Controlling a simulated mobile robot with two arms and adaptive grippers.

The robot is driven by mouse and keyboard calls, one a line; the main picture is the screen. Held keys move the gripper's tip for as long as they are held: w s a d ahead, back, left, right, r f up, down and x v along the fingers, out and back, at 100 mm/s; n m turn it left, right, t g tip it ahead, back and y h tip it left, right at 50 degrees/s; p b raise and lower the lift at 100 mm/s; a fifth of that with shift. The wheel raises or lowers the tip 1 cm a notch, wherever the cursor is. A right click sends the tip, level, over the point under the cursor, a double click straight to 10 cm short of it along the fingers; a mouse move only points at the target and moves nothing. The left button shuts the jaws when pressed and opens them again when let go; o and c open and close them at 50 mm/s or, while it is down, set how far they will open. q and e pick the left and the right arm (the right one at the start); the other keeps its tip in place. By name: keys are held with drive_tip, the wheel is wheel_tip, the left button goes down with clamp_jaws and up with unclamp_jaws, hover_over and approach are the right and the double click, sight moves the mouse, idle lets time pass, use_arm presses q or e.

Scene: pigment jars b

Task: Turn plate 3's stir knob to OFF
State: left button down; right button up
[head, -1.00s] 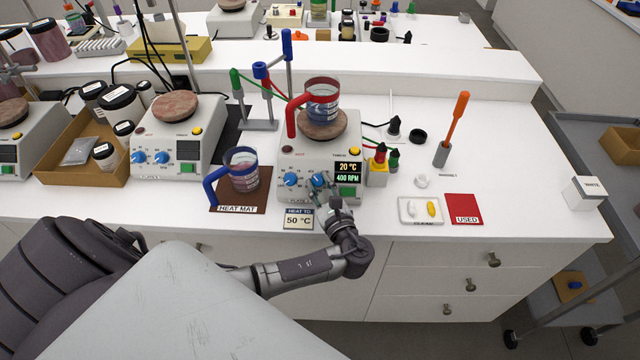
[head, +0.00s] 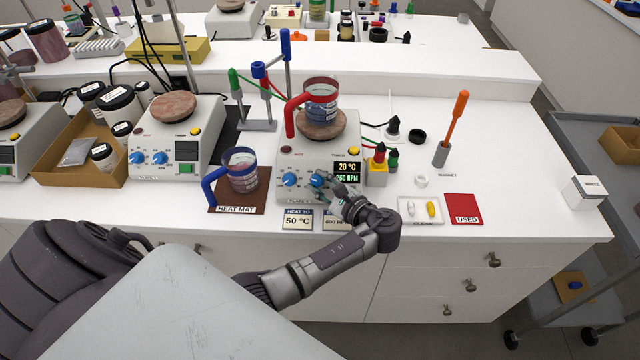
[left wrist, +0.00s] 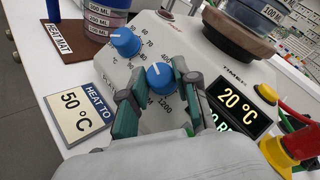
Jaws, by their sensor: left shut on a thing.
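Plate 3 (head: 300,160) is a white hot plate with two blue knobs and a black display (head: 347,173) reading 20 °C and an RPM figure that seems to end in 60. Its right blue knob, the stir knob (head: 318,181), shows in the left wrist view (left wrist: 160,76) above a dial marked up to 1200. My left gripper (left wrist: 160,90) is shut on this knob, one finger on each side; in the head view it (head: 327,188) reaches the plate's front from the lower right. The left blue knob (head: 290,179) is free. My right gripper is out of view.
A red-handled beaker (head: 320,98) stands on plate 3's round top. A blue-handled beaker (head: 242,172) stands on the heat mat (head: 225,206). A 50 °C card (head: 298,219) and a partly covered RPM card (head: 336,222) lie in front.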

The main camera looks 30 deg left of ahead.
use_arm(q)
drive_tip(key=n+g, duration=0.2)
drive_tip(key=n, duration=0.1)
drive_tip(key=shift+w+r+g+h, duration=0.1)
drive_tip(key=shift+g+h, duration=0.2)
drive_tip(key=shift+h, duration=0.1)
drive_tip(key=n+g+h+p, duration=0.1)
drive_tip(key=n, duration=0.2)
drive_tip(key=shift+r+g, duration=0.15)
drive_tip(key=shift+g, duration=0.25)
drive_tip(key=n+h, duration=0.1)
drive_tip(key=n+g+h+p, duration=0.1)
drive_tip(key=shift+w+r+n+g, duration=0.1)
drive_tip(key=shift+w+n+g, duration=0.05)
drive_tip(key=shift+n+g, duration=0.2)
drive_tip(key=shift+a+n+h+p, duration=0.1)
drive_tip(key=shift+n+h+p, duration=0.6)
drive_tip(key=shift+h, duration=0.2)
drive_tip(key=shift+n+g, duration=0.25)
drive_tip(key=c, duration=0.8)
unclamp_jaws()
drive_tip(key=shift+c, duration=0.2)
